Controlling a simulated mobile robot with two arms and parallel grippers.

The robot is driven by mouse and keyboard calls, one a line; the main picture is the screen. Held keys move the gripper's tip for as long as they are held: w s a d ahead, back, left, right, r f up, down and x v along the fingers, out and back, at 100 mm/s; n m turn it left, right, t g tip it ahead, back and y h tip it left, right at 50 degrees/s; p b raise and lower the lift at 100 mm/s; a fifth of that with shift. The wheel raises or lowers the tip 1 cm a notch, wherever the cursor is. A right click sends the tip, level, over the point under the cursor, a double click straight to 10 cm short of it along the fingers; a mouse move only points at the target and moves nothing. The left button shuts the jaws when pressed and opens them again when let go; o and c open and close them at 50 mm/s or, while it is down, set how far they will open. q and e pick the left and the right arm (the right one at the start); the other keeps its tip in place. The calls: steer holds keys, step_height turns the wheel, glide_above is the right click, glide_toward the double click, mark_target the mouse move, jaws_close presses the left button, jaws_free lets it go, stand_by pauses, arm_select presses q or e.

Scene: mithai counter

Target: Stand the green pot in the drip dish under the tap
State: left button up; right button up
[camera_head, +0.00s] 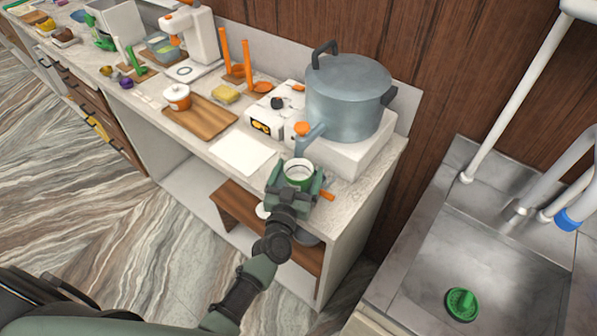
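The green pot (299,182), small and round with a pale rim and pale inside, is upright at the counter's front edge. My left gripper (297,186) reaches it from the front. Its fingers are on both sides of the pot and look closed on it; the pot's underside is hidden. A blue-grey tap (311,138) with an orange knob sticks out from the large lidded vessel (346,103), just behind and above the pot. I cannot make out a drip dish below this tap. A green round piece (462,304) lies in the sink at right. My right gripper is out of view.
A white block (365,158) carries the vessel. Pipes stand over the metal sink (425,265). An open shelf is below the counter.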

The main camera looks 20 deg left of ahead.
arm_select(q)
steer(key=shift+r, duration=0.25)
steer(key=s+b, duration=0.1)
steer(key=s, duration=1.1)
steer(key=shift+d, duration=0.25)
steer(key=shift+f, duration=0.1)
